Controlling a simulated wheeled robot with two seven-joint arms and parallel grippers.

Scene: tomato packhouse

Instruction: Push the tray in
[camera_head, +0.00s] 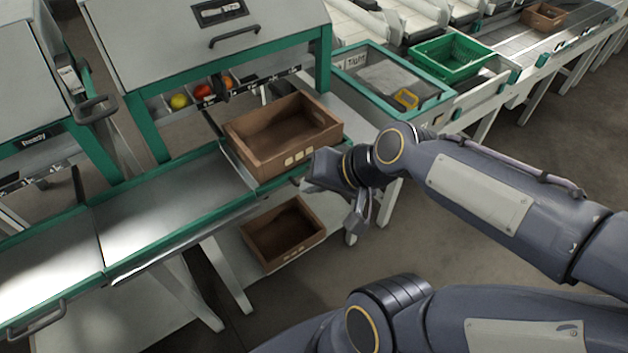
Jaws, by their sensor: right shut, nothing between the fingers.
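A brown open tray (262,164) sits at the right end of the green-edged bench, below the grey hooded machine. Its inside looks empty, and pale marks show on its front wall. My right gripper (322,173) is shut and empty, close to the tray's front right corner. I cannot tell whether it touches the tray, and my wrist partly hides the fingers. My left gripper is not in view.
A second brown crate (283,263) is on a lower level under the bench. A green crate (450,72) stands on the line at the upper right. A lidded box (396,83) lies right of the tray. Tomatoes (203,91) show behind the tray.

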